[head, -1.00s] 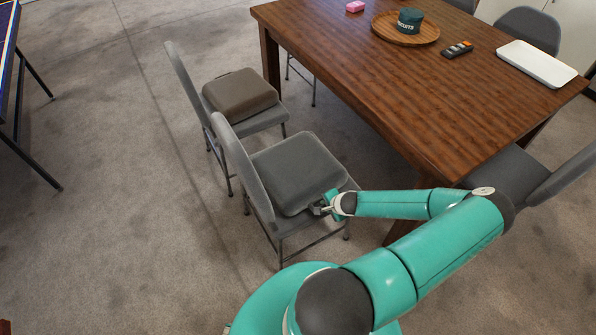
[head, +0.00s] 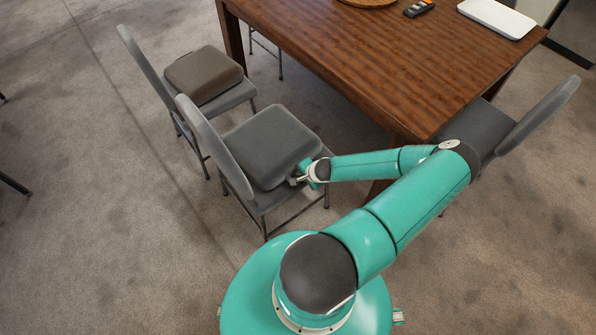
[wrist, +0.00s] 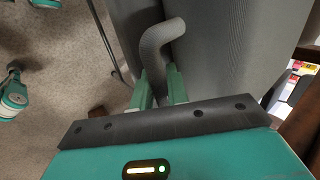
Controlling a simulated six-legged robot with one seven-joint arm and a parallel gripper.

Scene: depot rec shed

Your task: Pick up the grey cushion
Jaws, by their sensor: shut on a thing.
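The grey cushion (head: 270,146) is a thick square pad on the seat of the nearer grey folding chair (head: 216,150). My gripper (head: 297,180) is at the cushion's front right corner in the head view. In the wrist view, the two green fingers of my gripper (wrist: 160,84) are shut on a curved grey strap or handle (wrist: 158,38) of the cushion, whose ribbed grey side (wrist: 235,45) fills the upper right. The fingertips are partly hidden by the strap. I cannot tell any gap between cushion and seat.
A brown cushion (head: 203,74) lies on the farther folding chair. The wooden table (head: 375,65) stands close on the right, with a white tray (head: 497,17) and a dark remote-like object (head: 419,8) on it. Another grey chair (head: 538,112) is at right.

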